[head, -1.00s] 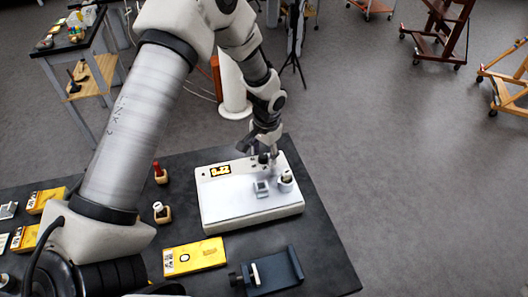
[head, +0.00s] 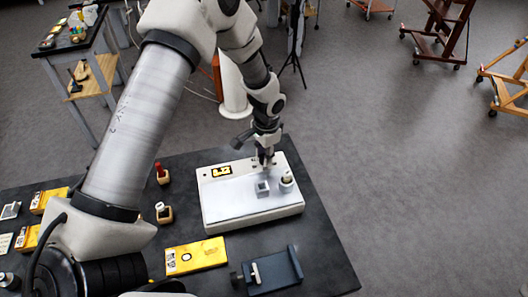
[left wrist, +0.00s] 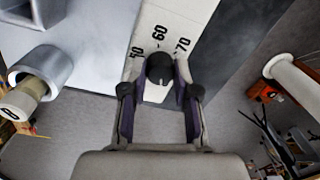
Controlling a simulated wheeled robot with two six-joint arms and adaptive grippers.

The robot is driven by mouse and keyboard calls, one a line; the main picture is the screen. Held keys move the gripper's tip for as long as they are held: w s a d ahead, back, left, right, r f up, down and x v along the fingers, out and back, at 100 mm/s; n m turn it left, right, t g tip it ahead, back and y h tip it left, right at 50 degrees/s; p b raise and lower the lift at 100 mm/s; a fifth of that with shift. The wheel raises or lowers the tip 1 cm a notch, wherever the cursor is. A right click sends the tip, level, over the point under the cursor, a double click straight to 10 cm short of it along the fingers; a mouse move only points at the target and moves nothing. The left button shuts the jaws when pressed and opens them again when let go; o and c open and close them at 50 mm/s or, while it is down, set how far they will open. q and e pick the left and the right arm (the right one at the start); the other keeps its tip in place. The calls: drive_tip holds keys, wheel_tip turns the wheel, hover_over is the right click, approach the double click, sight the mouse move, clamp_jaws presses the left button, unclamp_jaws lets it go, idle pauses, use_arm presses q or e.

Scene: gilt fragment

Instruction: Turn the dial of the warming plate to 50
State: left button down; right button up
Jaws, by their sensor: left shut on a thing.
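The white warming plate (head: 235,208) lies on the dark table, with a small lit display (head: 221,171) at its back left; its digits are too small to read surely. My left gripper (head: 265,160) points down at the plate's back edge. In the left wrist view, its two fingers (left wrist: 160,95) are shut on the black dial (left wrist: 159,67), one on each side. Printed numbers 60 and 70 show beside the dial on the white plate (left wrist: 175,18), with what looks like 50 on the left. The dial's pointer is not clear. My right gripper is out of view.
A small square metal piece (head: 262,188) and a round pot (head: 286,181) stand on the plate. The table's right side is bare.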

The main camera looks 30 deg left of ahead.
use_arm(q)
drive_tip(key=m+p, duration=0.2)
drive_tip(key=m, duration=0.4)
drive_tip(key=shift+s, duration=0.1)
drive_tip(key=m+p, duration=0.1)
drive_tip(key=m, duration=0.2)
drive_tip(key=shift+f+h, duration=0.1)
drive_tip(key=shift+h, duration=0.2)
drive_tip(key=m, duration=0.2)
drive_tip(key=shift+s+m, duration=0.1)
drive_tip(key=shift+m, duration=0.3)
drive_tip(key=shift+f+m, duration=0.1)
drive_tip(key=shift+m, duration=0.8)
drive_tip(key=m, duration=0.2)
drive_tip(key=shift+f+m+b, duration=0.1)
drive_tip(key=shift+m+b, duration=0.25)
drive_tip(key=shift+m, duration=0.05)
drive_tip(key=m+b, duration=0.1)
drive_tip(key=m, duration=0.3)
drive_tip(key=shift+h+b, duration=0.3)
drive_tip(key=shift+b, duration=0.05)
drive_tip(key=shift+a+m+b, duration=0.1)
drive_tip(key=shift+m+b, duration=0.35)
drive_tip(key=shift+m, duration=0.75)
drive_tip(key=shift+s, duration=0.1)
